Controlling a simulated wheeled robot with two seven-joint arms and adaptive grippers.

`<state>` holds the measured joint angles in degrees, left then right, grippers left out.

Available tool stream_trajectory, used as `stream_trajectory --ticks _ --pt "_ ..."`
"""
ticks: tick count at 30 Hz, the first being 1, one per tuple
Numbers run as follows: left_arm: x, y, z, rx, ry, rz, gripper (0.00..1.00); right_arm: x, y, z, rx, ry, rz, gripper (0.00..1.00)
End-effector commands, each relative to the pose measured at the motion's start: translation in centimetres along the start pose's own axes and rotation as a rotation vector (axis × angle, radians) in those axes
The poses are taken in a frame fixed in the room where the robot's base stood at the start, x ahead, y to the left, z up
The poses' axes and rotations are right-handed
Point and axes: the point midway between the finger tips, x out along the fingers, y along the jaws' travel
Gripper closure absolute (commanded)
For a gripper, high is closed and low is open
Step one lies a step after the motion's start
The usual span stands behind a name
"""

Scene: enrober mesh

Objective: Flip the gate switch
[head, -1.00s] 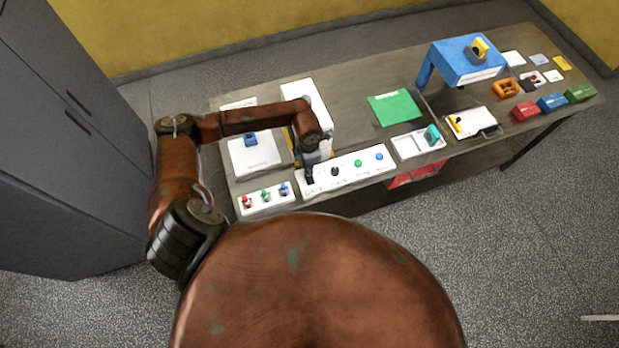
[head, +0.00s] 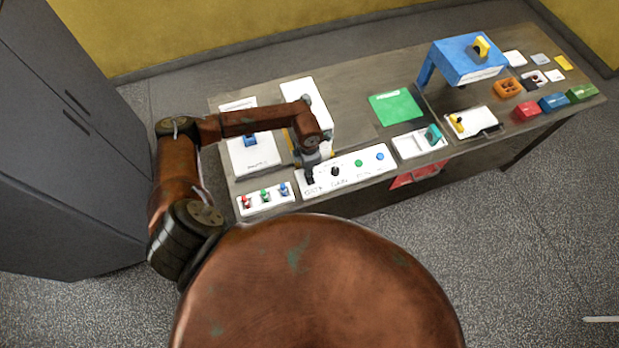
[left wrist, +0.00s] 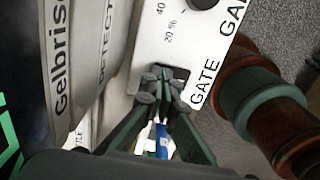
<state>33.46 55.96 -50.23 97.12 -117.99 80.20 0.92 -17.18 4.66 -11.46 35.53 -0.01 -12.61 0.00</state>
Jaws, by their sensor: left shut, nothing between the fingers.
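The gate switch (left wrist: 180,73) is a small black part at the end of a white control panel, beside the printed word GATE in the left wrist view. The same white panel (head: 347,178) lies along the table's front edge in the head view. My left gripper (left wrist: 160,82) is shut and empty. Its fingertips are right at the switch and cover part of it; I cannot tell whether they touch it or which way it is set. In the head view the left gripper (head: 311,171) points down over the panel's left end. My right gripper is not in view.
A black knob (head: 335,171), a green button (head: 359,163) and a blue button (head: 380,156) are farther right on the panel. A small box with coloured switches (head: 265,199) stands close by on the left. A white machine (head: 308,98) stands behind.

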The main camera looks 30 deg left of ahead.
Motion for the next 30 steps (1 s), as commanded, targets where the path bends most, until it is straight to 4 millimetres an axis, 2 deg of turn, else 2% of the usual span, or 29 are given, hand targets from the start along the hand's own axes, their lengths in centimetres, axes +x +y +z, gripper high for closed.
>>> stream_trajectory --ticks 10,30 --pt "-0.2 0.0 0.0 0.000 0.000 0.000 1.00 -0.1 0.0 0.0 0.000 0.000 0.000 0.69" --pt "-5.2 0.0 0.0 -0.001 0.000 0.000 1.00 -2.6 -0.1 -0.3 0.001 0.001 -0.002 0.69"
